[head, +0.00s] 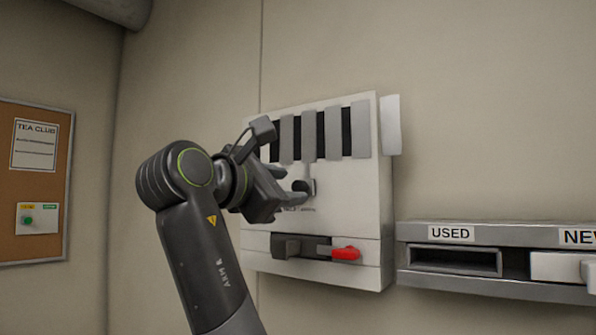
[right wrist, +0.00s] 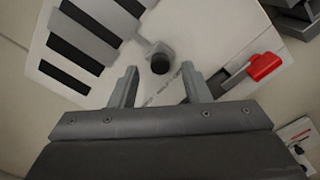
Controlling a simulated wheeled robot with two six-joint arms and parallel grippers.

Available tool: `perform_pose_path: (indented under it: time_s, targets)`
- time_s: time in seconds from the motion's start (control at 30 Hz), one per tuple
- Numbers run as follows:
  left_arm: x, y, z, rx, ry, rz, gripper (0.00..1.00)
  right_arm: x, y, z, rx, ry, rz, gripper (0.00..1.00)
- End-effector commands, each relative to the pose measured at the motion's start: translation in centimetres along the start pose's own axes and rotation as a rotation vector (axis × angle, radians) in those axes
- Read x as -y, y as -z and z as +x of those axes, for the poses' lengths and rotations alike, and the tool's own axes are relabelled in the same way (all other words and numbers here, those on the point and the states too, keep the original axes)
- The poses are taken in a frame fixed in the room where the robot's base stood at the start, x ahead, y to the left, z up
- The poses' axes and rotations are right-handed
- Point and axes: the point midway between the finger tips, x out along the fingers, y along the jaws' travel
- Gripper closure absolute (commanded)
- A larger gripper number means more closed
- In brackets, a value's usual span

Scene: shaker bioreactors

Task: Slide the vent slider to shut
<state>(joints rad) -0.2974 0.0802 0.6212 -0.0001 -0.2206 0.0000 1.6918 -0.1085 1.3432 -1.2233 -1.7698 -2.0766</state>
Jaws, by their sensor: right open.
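The vent panel (head: 345,205) is a pale box on the wall with grey vertical slats and dark gaps between them, so the vent (head: 321,135) shows open gaps. Below the slats is a small slider knob (head: 308,186), dark-tipped in the right wrist view (right wrist: 160,63). My right gripper (head: 291,186) is open in front of the panel. In the right wrist view its two fingertips (right wrist: 159,72) lie left and right of the knob, with visible space on both sides. I cannot tell how deep the knob sits between them. My left gripper is not in view.
Under the knob, a dark slot holds a red handle (head: 346,253), seen right of the fingers in the wrist view (right wrist: 264,66). A grey rack with USED (head: 452,233) and NEW (head: 578,237) labels stands close at right. A cork board (head: 33,180) hangs at far left.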

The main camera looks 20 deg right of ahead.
Motion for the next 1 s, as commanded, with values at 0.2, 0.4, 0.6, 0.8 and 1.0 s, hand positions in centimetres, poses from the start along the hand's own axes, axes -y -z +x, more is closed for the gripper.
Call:
perform_pose_path:
  time_s: [0.2,0.4,0.6,0.8,1.0]
  targets:
    - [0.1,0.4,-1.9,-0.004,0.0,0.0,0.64,-0.1,-0.2,3.2,0.0,0.001,0.0,0.57]
    - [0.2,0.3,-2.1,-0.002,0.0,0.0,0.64,0.0,0.0,4.1,0.0,-0.001,0.0,0.57]
    - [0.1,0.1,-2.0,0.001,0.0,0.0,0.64,0.0,0.0,4.1,0.0,-0.001,0.0,0.57]
    - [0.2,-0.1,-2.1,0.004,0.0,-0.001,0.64,0.0,0.0,4.1,0.0,-0.001,0.0,0.78]
    - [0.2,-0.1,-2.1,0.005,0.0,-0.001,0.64,0.0,0.1,4.1,0.0,0.0,0.0,1.0]
